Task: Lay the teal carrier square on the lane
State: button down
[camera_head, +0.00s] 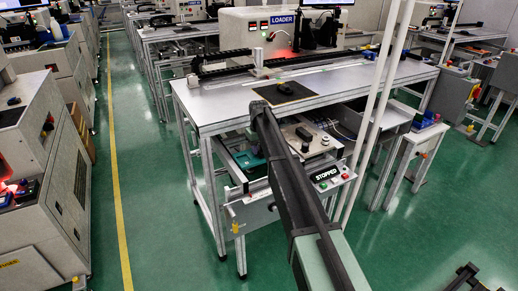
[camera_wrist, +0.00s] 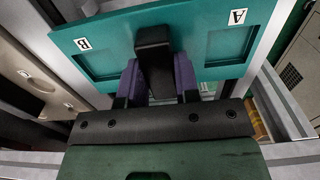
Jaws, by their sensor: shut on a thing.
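The teal carrier (camera_wrist: 103,65) fills the upper part of the wrist view, with a B label on its left, an A label on its right and a square recess near each end. My gripper (camera_wrist: 157,78) has its purple fingers shut on the black block (camera_wrist: 153,50) at the carrier's middle. The carrier lies at a slant in the wrist picture. In the head view a small teal part of it (camera_head: 248,159) shows below the tabletop, mostly hidden by my arm. The lane appears to be the low framed station there; I cannot tell whether the carrier touches it.
The grey worktable (camera_head: 215,108) stands over the low station, with a black mat (camera_head: 284,91) on top. A STOPPED sign (camera_head: 326,174) is on the station's front. Table legs and white posts (camera_head: 376,110) stand close by. The green aisle on the left is clear.

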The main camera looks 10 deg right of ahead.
jog(key=shift+f+b, duration=0.3)
jog(key=shift+b, duration=0.05)
jog(key=c, duration=0.8)
grip_release()
jog(key=shift+r, duration=0.1)
notch_tip(320, 180, up, 11)
jog(key=p, duration=1.1)
jog(key=s+m, duration=0.1)
jog(key=s, duration=1.3)
jog(key=s+m, duration=0.1)
jog(key=s, duration=1.2)
jog(key=s+m, duration=0.1)
jog(key=s, duration=1.3)
jog(key=shift+s+m, duration=0.3)
jog(key=shift+s, duration=0.05)
